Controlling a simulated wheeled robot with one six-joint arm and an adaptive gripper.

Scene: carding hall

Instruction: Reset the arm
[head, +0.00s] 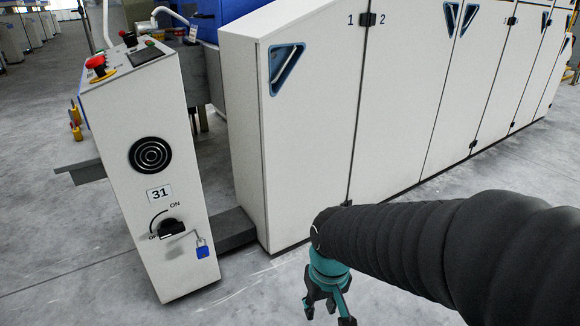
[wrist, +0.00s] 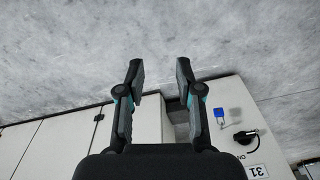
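My gripper (head: 328,301) hangs at the end of my black-sleeved arm, at the bottom of the head view, in front of the white machine cabinet (head: 305,150). In the wrist view my gripper (wrist: 158,75) has its two fingers spread apart, with only grey floor between the tips. It is open and holds nothing. My arm reaches in from the right edge of the head view and hides part of the floor.
A white control post (head: 130,235) marked 31 stands at the left, with a red button (head: 97,63), a black rotary switch (head: 172,227) and a blue padlock (head: 202,249). The cabinet row runs back to the right. Grey floor (head: 110,290) in front is clear.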

